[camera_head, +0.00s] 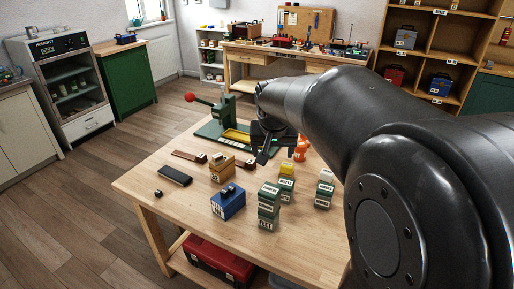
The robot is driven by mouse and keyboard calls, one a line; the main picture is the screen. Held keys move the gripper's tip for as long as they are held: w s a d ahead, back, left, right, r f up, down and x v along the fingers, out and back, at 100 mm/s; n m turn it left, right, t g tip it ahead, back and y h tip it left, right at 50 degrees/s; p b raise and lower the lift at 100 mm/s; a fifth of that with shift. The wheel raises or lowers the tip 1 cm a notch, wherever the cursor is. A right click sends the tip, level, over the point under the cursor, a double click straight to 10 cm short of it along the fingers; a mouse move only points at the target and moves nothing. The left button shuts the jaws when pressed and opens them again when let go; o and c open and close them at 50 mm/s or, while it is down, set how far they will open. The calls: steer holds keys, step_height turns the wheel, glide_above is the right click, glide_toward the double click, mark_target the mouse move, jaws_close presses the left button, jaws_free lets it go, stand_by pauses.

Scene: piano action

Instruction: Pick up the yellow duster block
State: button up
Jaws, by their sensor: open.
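A small yellow block (287,168) sits right of the table's middle, above a pale, white-labelled part; I cannot tell whether that is a separate piece. It is the likeliest duster block, but it is too small to be sure. My gripper (267,158) hangs fingers down above the table, behind and left of the yellow block in the picture. It is open, with no object seen between its fingers. My dark arm reaches in from the right and covers the table's right side.
Green labelled boxes (268,207) stand stacked in front, with more green boxes (324,192) to the right. A blue box (228,203), tan box (221,170), black block (175,176) and orange figure (301,148) stand around. A green press (222,108) is behind.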

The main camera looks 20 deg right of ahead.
steer(key=w+d+f+m, duration=0.1)
steer(key=w+d+f, duration=0.25)
steer(key=w, duration=0.25)
steer(key=w+d+f+m, duration=0.1)
steer(key=w+d+f, duration=0.25)
steer(key=w, duration=0.25)
steer(key=m+g+h, duration=0.1)
steer(key=m, duration=0.1)
glide_toward(287, 165)
steer(key=x, duration=0.6)
steer(key=shift+w+d+r, duration=0.15)
steer(key=shift+w+r, duration=0.05)
steer(key=shift+w, duration=0.1)
steer(key=shift+s+x, duration=0.1)
steer(key=shift+x, duration=1.2)
steer(key=shift+s+x, duration=0.15)
steer(key=shift+x, duration=1.15)
steer(key=shift+f, duration=0.1)
steer(key=shift+c, duration=0.5)
steer(key=c, duration=1)
